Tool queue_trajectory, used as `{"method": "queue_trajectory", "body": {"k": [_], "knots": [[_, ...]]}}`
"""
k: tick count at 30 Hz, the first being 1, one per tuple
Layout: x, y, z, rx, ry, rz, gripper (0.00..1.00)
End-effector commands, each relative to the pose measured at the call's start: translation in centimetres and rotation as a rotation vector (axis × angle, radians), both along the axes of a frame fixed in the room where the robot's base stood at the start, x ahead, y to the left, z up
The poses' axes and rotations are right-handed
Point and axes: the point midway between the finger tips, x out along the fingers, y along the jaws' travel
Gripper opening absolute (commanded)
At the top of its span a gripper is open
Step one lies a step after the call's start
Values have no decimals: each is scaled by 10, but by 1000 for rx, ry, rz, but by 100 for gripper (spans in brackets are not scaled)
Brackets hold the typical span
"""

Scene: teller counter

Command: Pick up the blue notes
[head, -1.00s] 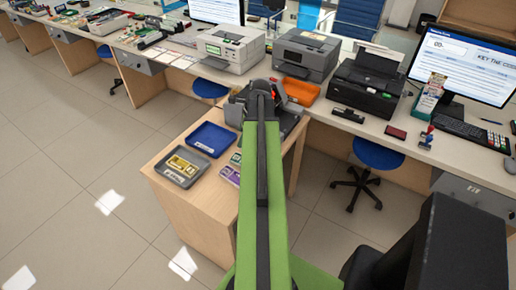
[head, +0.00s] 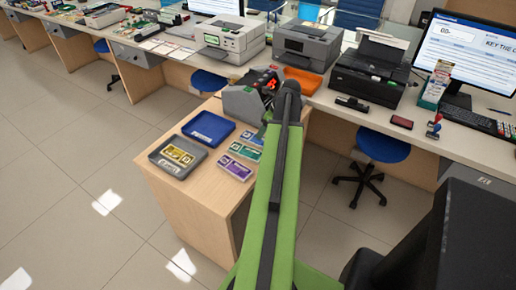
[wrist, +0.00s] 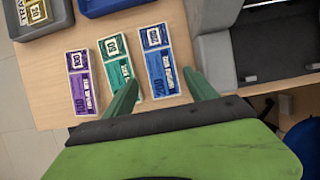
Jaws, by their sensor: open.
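The blue notes (wrist: 154,50) lie flat on the wooden side table (wrist: 85,32), rightmost in a row of three bundles in the wrist view. Green notes (wrist: 116,55) and purple notes (wrist: 80,68) lie to their left. My gripper (wrist: 160,76) is open and empty, with its two green fingers apart. In the wrist view the fingertips appear on either side of the lower part of the blue notes; their height above the table is unclear. In the head view the purple notes (head: 235,168) and green notes (head: 245,151) show beside my arm.
A grey tray (head: 158,166) with yellow notes and a blue tray (head: 187,133) sit left on the side table. A grey machine (head: 240,104) stands at its back, right of the blue notes in the wrist view. An orange tray (head: 303,82) and printers are on the long counter.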

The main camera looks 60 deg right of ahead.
Motion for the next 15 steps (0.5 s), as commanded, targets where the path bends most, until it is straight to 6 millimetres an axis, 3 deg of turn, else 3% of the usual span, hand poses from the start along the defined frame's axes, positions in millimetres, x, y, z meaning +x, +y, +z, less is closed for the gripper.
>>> {"method": "queue_trajectory", "body": {"k": [1,9,15], "knots": [[4,0,-19,0,0,1,65],[10,0,-24,0,0,1,65],[24,-1,-54,0,0,2,65]]}}
